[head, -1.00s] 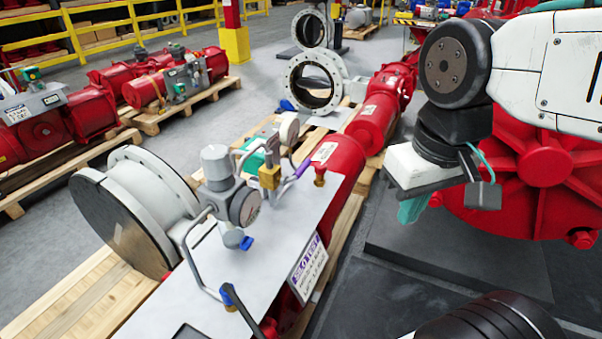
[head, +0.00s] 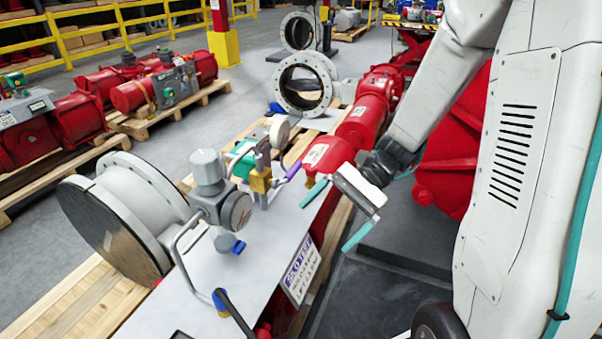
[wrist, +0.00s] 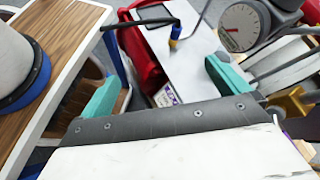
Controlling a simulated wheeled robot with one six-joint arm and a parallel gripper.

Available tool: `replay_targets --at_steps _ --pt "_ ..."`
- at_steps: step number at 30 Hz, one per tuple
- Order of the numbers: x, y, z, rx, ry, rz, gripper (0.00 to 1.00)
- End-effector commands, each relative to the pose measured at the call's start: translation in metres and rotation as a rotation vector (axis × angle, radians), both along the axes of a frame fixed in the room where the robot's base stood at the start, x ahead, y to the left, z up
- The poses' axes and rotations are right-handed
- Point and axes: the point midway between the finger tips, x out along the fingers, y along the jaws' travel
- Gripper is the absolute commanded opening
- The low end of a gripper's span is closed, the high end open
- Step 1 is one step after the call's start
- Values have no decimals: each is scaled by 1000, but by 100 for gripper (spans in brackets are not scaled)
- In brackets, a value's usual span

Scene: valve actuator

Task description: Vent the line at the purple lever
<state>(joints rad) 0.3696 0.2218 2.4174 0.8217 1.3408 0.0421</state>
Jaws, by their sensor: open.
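The purple lever (head: 294,169) is a short slim handle beside the brass valve block (head: 260,180) on the white panel (head: 200,280). My gripper (head: 336,214) has teal fingers spread wide with nothing between them. In the head view it appears to the right of and a little below the purple lever, apart from it. The wrist view shows both teal fingers of my gripper (wrist: 161,76), with the panel and a dial gauge (wrist: 242,27) beyond them. I cannot clearly make out the lever in the wrist view.
A grey regulator with a gauge (head: 237,210) and bent tubing stand left of the brass block. A red cylinder (head: 328,155) lies just behind my gripper. A large flanged pipe (head: 130,210) is at left.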

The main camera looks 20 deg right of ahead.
Motion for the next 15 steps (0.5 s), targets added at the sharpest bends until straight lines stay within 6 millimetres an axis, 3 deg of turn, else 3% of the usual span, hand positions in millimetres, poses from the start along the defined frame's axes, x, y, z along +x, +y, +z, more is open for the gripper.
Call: replay_targets --at_steps 5,10,15 --pt "60 -10 -36 232 152 -348 100" --pt "122 -39 -72 434 246 -704 100" --pt "171 -71 -82 576 248 -961 100"
